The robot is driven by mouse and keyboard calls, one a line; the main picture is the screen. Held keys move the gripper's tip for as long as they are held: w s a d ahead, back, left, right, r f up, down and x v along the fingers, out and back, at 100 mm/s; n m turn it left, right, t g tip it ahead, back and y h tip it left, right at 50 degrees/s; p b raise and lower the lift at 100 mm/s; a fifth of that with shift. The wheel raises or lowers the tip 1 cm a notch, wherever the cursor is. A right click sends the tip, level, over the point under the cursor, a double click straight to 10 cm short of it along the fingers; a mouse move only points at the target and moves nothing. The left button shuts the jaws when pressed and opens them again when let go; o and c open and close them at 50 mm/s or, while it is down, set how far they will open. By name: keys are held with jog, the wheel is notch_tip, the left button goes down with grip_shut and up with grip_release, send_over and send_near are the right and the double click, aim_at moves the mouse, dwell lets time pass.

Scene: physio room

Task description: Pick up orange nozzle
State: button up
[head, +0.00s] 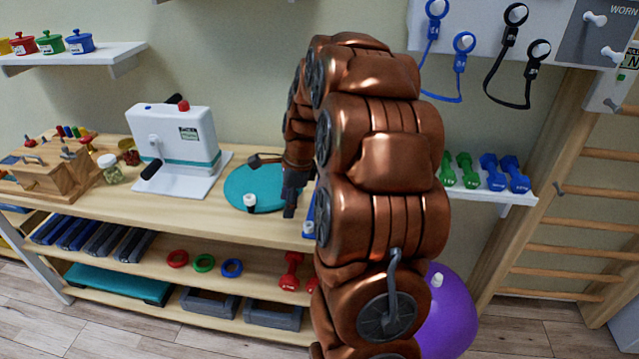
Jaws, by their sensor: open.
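I cannot make out an orange nozzle in the head view; my copper-coloured arm hides part of the bench and it may be behind it. My dark gripper (290,208) points down over the right part of a round teal mat (236,190) on the wooden bench. It is open, and I see nothing held in it. A small white and dark piece (249,203) stands on the mat, left of the gripper. A dark hammer-shaped item (264,159) lies at the mat's back edge. A blue item (309,222) shows partly between the gripper and my arm.
A white machine (177,140) stands left of the mat. A wooden rack (48,168) and a jar (110,170) are further left. Dumbbells (489,172) sit on a right shelf (515,197). A purple ball (448,315) is at lower right. The bench front left of the mat is clear.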

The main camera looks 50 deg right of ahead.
jog(key=w+d+r+m+t+h+p, duration=0.1)
jog(key=d+m+p, duration=0.3)
jog(key=d+m, duration=0.75)
jog(key=shift+w+d+f+n+p, duration=0.35)
jog(key=shift+d+f+n+p, duration=0.15)
jog(key=shift+f, duration=0.75)
jog(key=shift+w+d+f+n+p, duration=0.35)
jog(key=shift+f+n+p, duration=0.15)
jog(key=shift+f, duration=0.75)
jog(key=shift+w+d+f+n+p, duration=0.3)
jog(key=shift+d+f+n+p, duration=0.2)
jog(key=shift+f, duration=0.75)
jog(key=shift+c, duration=0.4)
grip_shut()
